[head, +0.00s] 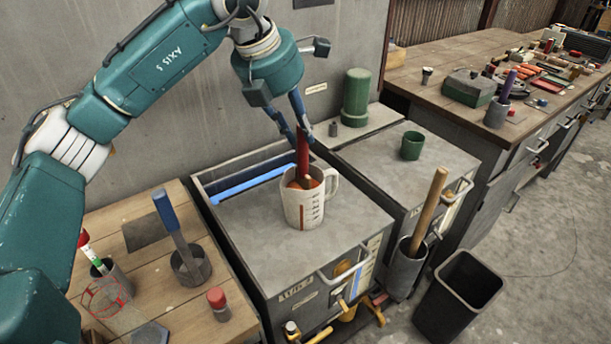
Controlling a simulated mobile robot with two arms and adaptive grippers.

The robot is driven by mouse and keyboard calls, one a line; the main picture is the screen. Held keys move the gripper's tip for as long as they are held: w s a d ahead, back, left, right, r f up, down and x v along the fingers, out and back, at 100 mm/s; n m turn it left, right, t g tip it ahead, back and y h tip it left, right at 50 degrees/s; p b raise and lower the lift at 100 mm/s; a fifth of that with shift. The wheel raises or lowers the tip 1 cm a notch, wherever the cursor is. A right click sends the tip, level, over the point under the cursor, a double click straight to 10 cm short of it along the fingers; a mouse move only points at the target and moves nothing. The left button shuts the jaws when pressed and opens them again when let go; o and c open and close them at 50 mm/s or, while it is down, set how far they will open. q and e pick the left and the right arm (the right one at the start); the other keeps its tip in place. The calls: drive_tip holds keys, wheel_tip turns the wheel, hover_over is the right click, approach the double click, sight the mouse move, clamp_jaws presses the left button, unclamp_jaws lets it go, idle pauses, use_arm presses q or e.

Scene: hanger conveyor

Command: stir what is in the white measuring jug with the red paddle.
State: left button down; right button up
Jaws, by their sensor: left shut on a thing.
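The white measuring jug (303,211) stands upright on the grey top of a metal cabinet, its handle to the right and dark marks on its side. Orange-red contents show inside its rim. The red paddle (302,152) stands nearly upright with its lower end inside the jug; that end is hidden by the wall and contents. My left gripper (303,135) is above the jug, pointing down, with its blue-grey fingers shut on the upper part of the red paddle. My right gripper is not in view.
A wooden table (150,270) at left holds a blue-handled tool (172,217) in a cup and a red-capped bottle (218,303). A green cup (411,145) and green cylinder (356,97) stand right of the jug. A black bin (460,295) is on the floor.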

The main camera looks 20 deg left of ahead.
use_arm(q)
drive_tip(key=shift+s+d, duration=0.1)
drive_tip(key=shift+s, duration=0.25)
drive_tip(key=shift+d, duration=0.15)
wheel_tip(320, 180, up, 13)
drive_tip(key=p, duration=0.9)
drive_tip(key=shift+p, duration=0.3)
idle(0.9)
wheel_tip(320, 180, up, 4)
drive_tip(key=p, duration=0.3)
drive_tip(key=shift+f, duration=0.1)
idle(0.6)
